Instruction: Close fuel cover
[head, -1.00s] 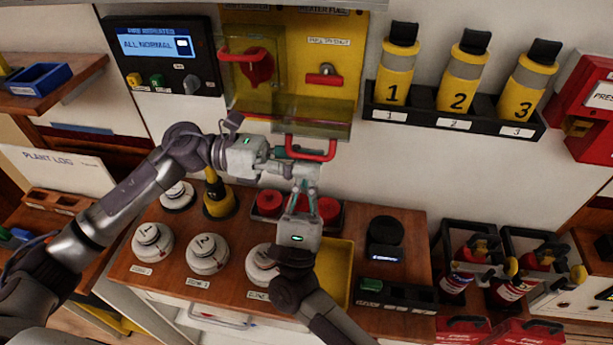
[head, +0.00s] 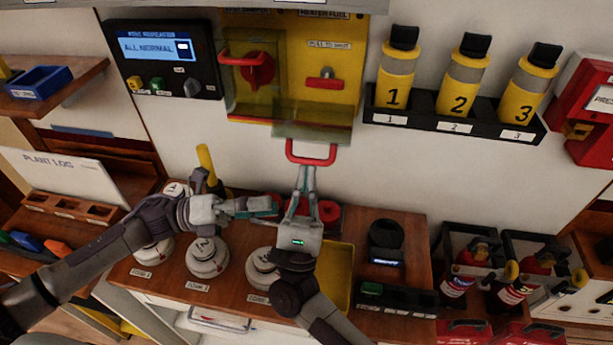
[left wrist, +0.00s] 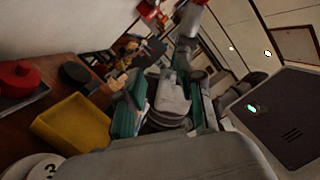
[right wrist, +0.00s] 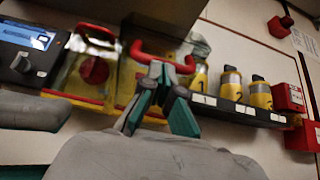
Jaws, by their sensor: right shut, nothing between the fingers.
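The fuel cover (head: 312,133) is a clear panel with a red handle (head: 311,160), hanging open at the lower edge of the yellow heater fuel panel (head: 340,70). Above it, a red lever (head: 326,82) is uncovered. My right gripper (head: 307,170) is shut and empty, its tips just below the handle; whether they touch is unclear. In the right wrist view the fingertips (right wrist: 163,72) overlap the handle (right wrist: 161,57). My left gripper (head: 277,205) is open and empty, lower left of the handle over the counter. Its fingers (left wrist: 165,95) stand apart in the left wrist view.
A second clear cover with a red handle (head: 243,61) stands left over a red knob. Red buttons (head: 328,211), a yellow tray (head: 340,272) and white round detectors (head: 207,257) sit on the counter below. Numbered yellow canisters (head: 460,83) are racked right.

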